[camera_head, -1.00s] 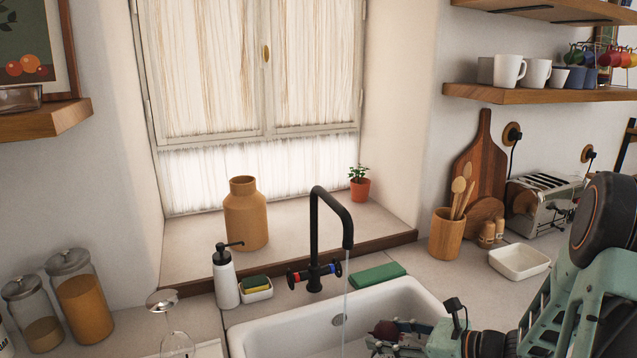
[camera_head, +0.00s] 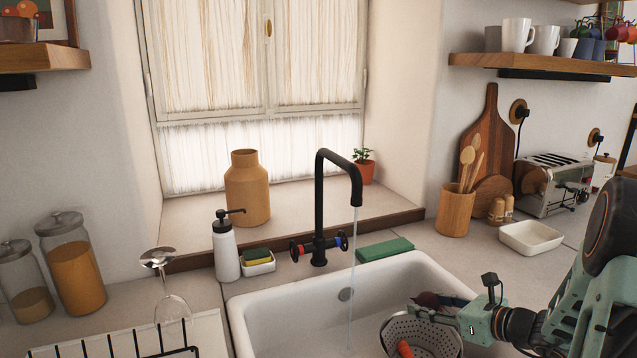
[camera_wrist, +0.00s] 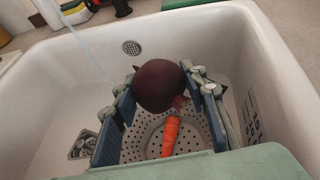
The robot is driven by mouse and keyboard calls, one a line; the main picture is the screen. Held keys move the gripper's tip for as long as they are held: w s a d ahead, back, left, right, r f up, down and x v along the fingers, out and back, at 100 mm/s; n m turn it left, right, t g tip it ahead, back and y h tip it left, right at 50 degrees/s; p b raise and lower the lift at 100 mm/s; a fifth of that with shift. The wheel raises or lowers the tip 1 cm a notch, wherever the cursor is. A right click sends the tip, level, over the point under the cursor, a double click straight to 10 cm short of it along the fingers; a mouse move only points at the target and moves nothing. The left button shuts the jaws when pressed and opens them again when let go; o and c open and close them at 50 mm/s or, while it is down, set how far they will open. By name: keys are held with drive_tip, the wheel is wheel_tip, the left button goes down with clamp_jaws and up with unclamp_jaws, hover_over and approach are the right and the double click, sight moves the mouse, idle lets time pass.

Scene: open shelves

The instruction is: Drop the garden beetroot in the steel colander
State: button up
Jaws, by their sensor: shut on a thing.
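The garden beetroot (camera_wrist: 160,86) is dark red-purple and round, held between the two blue-padded fingers of my gripper (camera_wrist: 163,92). In the head view the beetroot (camera_head: 428,299) shows as a small dark shape at the tips of my gripper (camera_head: 432,309). The steel colander (camera_head: 432,344) stands in the sink, round with many holes. In the wrist view the colander (camera_wrist: 190,137) lies below and behind the beetroot, which hides part of it. An orange carrot (camera_wrist: 171,134) is inside the colander. The beetroot appears above the colander, apart from its floor.
The white sink (camera_head: 262,318) surrounds the colander. A black faucet (camera_head: 320,205) runs a thin stream of water left of it. A green sponge (camera_head: 385,249) lies on the back edge. A dish rack (camera_head: 135,340) and wine glass (camera_head: 168,300) stand at left; a white dish (camera_head: 531,238) at right.

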wheel_tip(320, 180, down, 4)
drive_tip(key=shift+r+b, duration=0.2)
drive_tip(key=shift+b, duration=0.75)
drive_tip(key=o, duration=1.3)
drive_tip(key=v, duration=1.2)
